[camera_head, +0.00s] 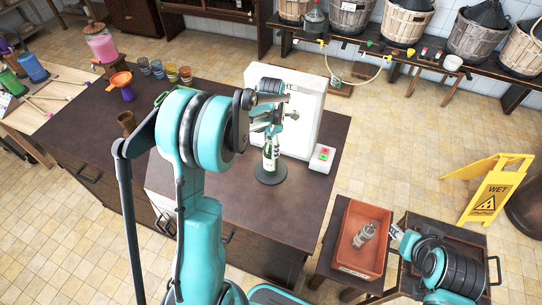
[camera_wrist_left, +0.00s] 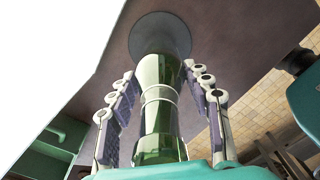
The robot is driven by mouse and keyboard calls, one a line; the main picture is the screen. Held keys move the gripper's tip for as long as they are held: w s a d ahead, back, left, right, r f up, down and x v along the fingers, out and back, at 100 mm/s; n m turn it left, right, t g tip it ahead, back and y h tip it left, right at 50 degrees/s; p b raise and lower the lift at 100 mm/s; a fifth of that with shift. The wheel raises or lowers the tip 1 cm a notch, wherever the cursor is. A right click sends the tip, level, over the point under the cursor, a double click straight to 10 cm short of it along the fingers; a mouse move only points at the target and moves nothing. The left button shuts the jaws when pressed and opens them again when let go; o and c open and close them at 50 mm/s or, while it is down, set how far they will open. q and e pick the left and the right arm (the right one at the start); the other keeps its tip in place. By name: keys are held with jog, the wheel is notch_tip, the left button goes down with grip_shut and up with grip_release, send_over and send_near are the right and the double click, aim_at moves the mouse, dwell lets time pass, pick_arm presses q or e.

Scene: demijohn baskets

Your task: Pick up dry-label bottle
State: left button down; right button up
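A green bottle (camera_head: 269,161) with a pale band stands upright on a dark round disc (camera_head: 271,174) in front of a white machine. In the left wrist view the bottle (camera_wrist_left: 160,115) stands between the two fingers of my left gripper (camera_wrist_left: 158,72). The fingers are spread on either side of it, with a gap seen beside the glass. In the head view my left gripper (camera_head: 271,128) is over the bottle's top. My right arm is at the lower right beside a red-orange bin (camera_head: 348,262); its fingers are not clear. Whether the bottle's label is dry cannot be told.
The white machine (camera_head: 309,112) stands close behind the bottle, with a button box (camera_head: 322,158) beside it. A greyish bottle-like item (camera_head: 365,235) lies in the bin. Several cups and an orange funnel (camera_head: 119,80) stand at the counter's back left. A yellow wet-floor sign (camera_head: 490,190) stands right.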

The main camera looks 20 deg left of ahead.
pick_arm(q)
jog(key=shift+r, duration=0.1)
jog(key=shift+r, duration=0.3)
jog(key=r, duration=0.3)
jog(key=shift+d+r+p, duration=0.3)
jog(key=shift+r+p, duration=0.1)
jog(key=s+d+r+p, duration=0.1)
jog(key=d+r, duration=0.5)
jog(key=d, duration=0.5)
jog(key=shift+r, duration=0.2)
